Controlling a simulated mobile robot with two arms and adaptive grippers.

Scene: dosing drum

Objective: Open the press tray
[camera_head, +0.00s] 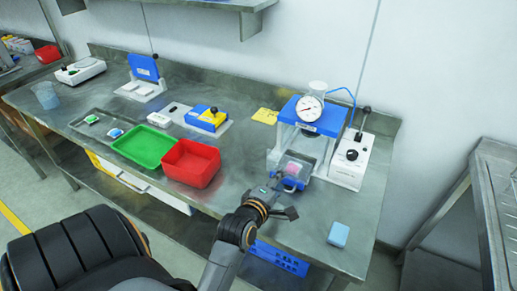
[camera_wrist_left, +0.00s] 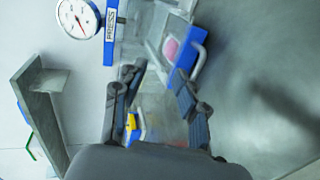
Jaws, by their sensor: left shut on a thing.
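The press tray (camera_head: 288,179) is a clear tray with a blue front and a grey handle, low at the front of the press (camera_head: 309,118). A pink item (camera_head: 293,167) lies in it. In the left wrist view the tray's blue front (camera_wrist_left: 181,76) and handle (camera_wrist_left: 203,53) show beside one finger. My left gripper (camera_head: 284,197) is at the tray's front and is shut on its handle. Its fingers (camera_wrist_left: 158,90) stand apart in the blurred wrist view, and the exact contact is unclear. My right gripper is not in view.
A red bin (camera_head: 191,163) and a green tray (camera_head: 145,146) stand left of the press. A white control box (camera_head: 350,160) with a lever is right of it. A light blue block (camera_head: 338,234) lies near the table's front edge. Bare tabletop surrounds the block.

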